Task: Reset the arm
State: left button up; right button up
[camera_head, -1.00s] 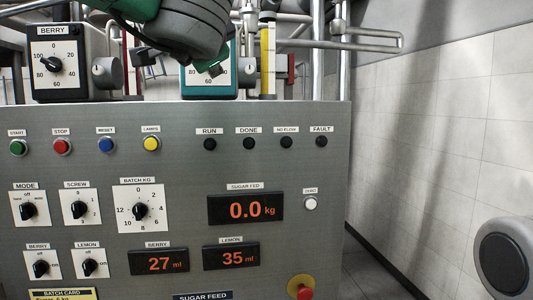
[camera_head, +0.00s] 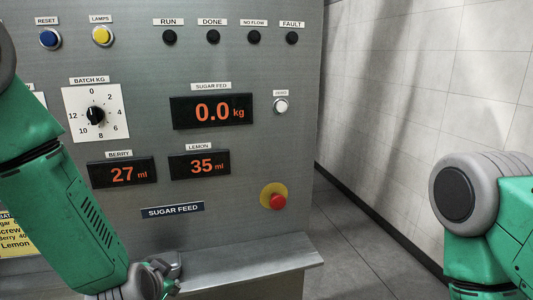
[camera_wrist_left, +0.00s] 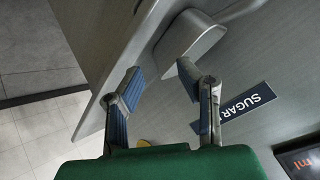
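My left arm reaches down across the left of the head view, with its gripper (camera_head: 170,277) low in front of the control panel (camera_head: 150,65), near the shelf at its foot. In the left wrist view the two blue-padded fingers of the left gripper (camera_wrist_left: 160,73) stand apart with nothing held between them. My right arm shows at the right edge of the head view; its gripper is out of view.
The panel carries a batch dial (camera_head: 95,114), a sugar display (camera_head: 212,111) reading 0.0 kg and a red stop button (camera_head: 277,201). A metal shelf (camera_head: 240,260) juts out below. Floor (camera_head: 350,240) right of the panel is clear.

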pick_arm(q)
jog(key=s+a+f+n+g+b, duration=0.1)
jog(key=s+f+g+b, duration=0.1)
jog(key=s+f, duration=0.55)
jog(key=s+a+f+n+g+b, duration=0.1)
jog(key=s+a+f+g, duration=0.1)
jog(key=s+f, duration=0.55)
jog(key=s+a+f+n+g+b, duration=0.1)
jog(key=s+f+g+b, duration=0.1)
jog(key=s+f, duration=0.4)
jog(key=s+a+f+n+g+h+b, duration=0.1)
jog(key=s+f, duration=0.4)
jog(key=s, duration=0.6)
jog(key=shift+a+f+n+g+b, duration=0.4)
jog(key=shift+n+g, duration=0.2)
jog(key=shift+g, duration=0.4)
jog(key=shift+w, duration=0.15)
